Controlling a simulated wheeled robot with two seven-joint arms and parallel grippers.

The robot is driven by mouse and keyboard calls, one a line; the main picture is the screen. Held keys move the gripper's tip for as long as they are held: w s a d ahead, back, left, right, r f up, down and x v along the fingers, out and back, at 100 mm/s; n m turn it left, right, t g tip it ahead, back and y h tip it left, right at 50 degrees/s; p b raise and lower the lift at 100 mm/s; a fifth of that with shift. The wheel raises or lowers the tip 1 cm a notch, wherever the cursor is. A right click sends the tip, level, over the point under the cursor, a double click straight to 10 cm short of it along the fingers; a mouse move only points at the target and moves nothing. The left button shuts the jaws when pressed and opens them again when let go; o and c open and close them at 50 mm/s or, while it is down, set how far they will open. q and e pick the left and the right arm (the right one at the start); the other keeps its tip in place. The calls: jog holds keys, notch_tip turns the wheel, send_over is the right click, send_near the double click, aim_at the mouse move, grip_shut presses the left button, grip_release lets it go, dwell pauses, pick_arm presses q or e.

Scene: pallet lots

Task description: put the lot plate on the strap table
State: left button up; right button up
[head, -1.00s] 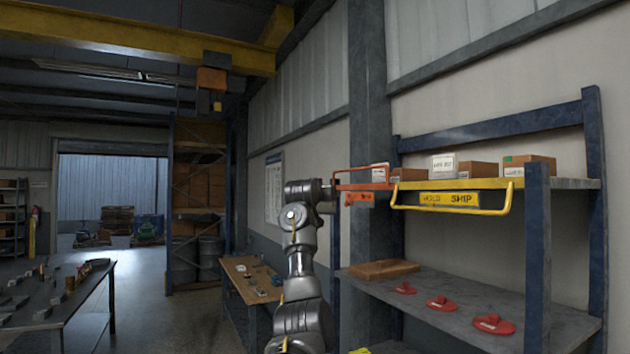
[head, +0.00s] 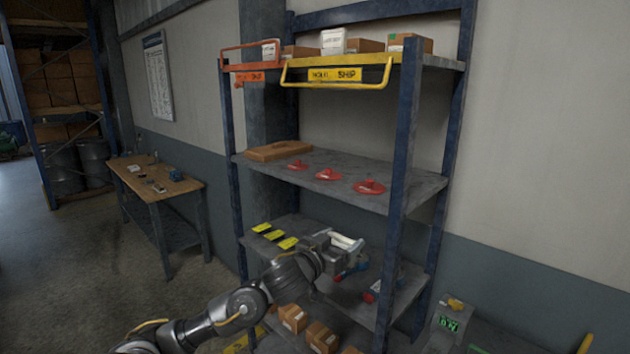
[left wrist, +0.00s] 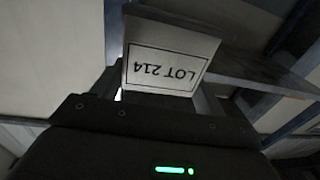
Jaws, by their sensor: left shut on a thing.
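The lot plate (left wrist: 165,68) is a white plate reading "LOT 214", upside down in the left wrist view, held at my left gripper. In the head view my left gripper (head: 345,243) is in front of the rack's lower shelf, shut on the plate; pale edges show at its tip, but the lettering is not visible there. A wood-topped table (head: 140,182) with small items stands at the left by the wall; no label shows whether it is the strap table. My right gripper is out of view.
The blue rack has a middle shelf (head: 330,203) with red pieces and a brown board. Its top shelf carries boxes behind orange and yellow bars (head: 337,75). Yellow labels (head: 275,236) and tools lie on the lower shelf. Open floor (head: 70,260) lies left of the rack.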

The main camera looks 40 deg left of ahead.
pick_arm(q)
jog(key=s+d+f+m+h, duration=0.1)
jog(key=s+d+f+h, duration=0.1)
jog(key=s+d+f, duration=0.45)
jog(key=s+d+f+m+h, duration=0.1)
jog(key=s+d+f, duration=0.25)
jog(key=d, duration=0.65)
jog(key=d+f+y+b, duration=0.1)
jog(key=d+f+b, duration=0.4)
jog(key=f+b, duration=0.4)
jog(key=shift+w+f+n, duration=0.15)
jog(key=shift+w+n, duration=0.15)
jog(key=shift+n, duration=0.1)
